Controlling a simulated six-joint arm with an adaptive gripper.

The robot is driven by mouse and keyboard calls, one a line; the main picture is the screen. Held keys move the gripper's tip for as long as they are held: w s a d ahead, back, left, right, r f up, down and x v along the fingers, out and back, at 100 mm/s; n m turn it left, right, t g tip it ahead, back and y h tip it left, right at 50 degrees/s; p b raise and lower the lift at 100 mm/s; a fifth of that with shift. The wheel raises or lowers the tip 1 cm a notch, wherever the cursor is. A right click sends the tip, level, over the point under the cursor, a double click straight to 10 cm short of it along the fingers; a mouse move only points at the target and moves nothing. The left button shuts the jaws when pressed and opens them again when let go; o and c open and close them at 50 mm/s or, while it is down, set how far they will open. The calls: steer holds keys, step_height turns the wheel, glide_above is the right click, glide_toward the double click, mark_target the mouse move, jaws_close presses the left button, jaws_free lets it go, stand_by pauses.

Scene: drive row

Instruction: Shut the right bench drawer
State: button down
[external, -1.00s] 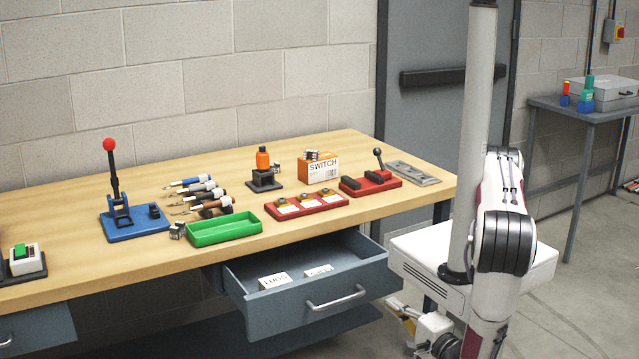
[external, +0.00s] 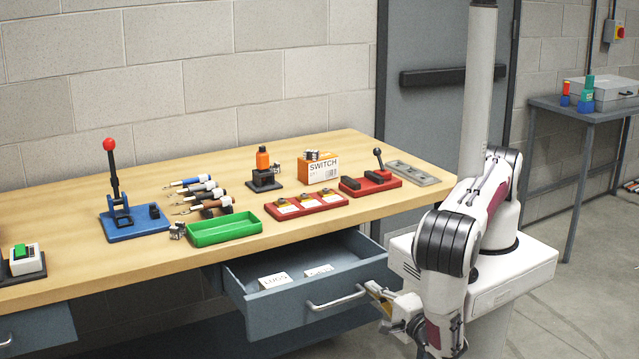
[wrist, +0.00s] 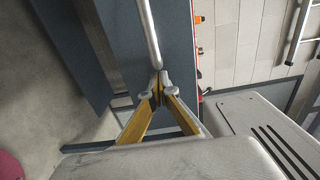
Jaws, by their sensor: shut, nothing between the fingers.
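The right bench drawer (external: 290,318) is blue-grey and stands pulled out under the bench, with two white labelled boxes (external: 273,281) inside. Its silver bar handle (external: 333,301) runs across the front. My gripper (external: 371,290) is shut and empty at the right end of the handle, close to the drawer front. In the wrist view the closed fingertips (wrist: 159,88) are at the end of the handle (wrist: 149,35), against the blue-grey front (wrist: 175,40). I cannot tell whether they touch it.
Another drawer (external: 38,328) shows at the lower left. A grey side table (external: 590,113) stands at the far right.

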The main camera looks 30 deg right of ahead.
mark_target(361, 280)
steer(key=shift+w, duration=0.25)
stand_by(0.4)
steer(key=shift+w, duration=9.7)
steer(key=shift+s+a, duration=0.1)
steer(key=shift+s, duration=7)
